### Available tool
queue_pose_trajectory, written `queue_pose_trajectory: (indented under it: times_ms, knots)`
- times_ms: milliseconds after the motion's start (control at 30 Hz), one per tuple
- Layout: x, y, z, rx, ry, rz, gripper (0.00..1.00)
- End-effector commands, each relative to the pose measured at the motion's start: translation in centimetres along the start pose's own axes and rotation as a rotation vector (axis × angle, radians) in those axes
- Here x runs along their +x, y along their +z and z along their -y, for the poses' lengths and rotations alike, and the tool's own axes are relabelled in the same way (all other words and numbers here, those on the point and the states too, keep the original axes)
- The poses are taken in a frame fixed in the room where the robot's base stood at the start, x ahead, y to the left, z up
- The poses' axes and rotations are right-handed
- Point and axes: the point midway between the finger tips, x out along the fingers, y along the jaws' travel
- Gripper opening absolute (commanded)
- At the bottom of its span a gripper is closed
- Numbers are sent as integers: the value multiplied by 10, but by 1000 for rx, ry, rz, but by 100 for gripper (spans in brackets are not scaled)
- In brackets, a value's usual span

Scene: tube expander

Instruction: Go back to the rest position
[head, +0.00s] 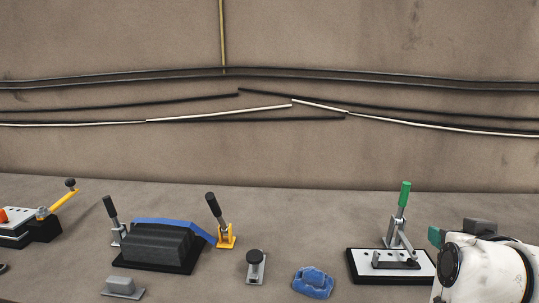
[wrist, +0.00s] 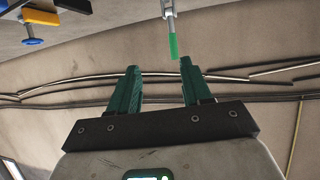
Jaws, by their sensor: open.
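My gripper (wrist: 159,88) shows in the wrist view with two green fingers spread apart and nothing between them. In the head view, my white wrist and part of the green gripper (head: 436,237) are at the lower right edge, to the right of the green-handled clamp. That toggle clamp (head: 400,225) stands upright on a white and black base plate (head: 360,270). Its green handle (wrist: 173,46) also shows in the wrist view, beyond the fingertips and apart from them.
A dark block fixture (head: 160,245) with two black-handled levers sits left of centre. A small grey clamp (head: 255,266), a blue part (head: 313,282) and a grey block (head: 122,287) lie in front. A yellow-lever device (head: 40,220) is at far left. Cables (head: 300,78) run along the wall behind.

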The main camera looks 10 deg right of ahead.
Motion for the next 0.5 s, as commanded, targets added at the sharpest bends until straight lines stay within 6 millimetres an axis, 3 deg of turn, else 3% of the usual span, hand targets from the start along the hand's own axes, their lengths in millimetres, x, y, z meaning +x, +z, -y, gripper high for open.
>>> queue_pose_trajectory:
  times_ms: [267,500]
  knots:
    - [5,32,5,-68,-16,82,48]
    - [7,86,11,-156,-47,213,48]
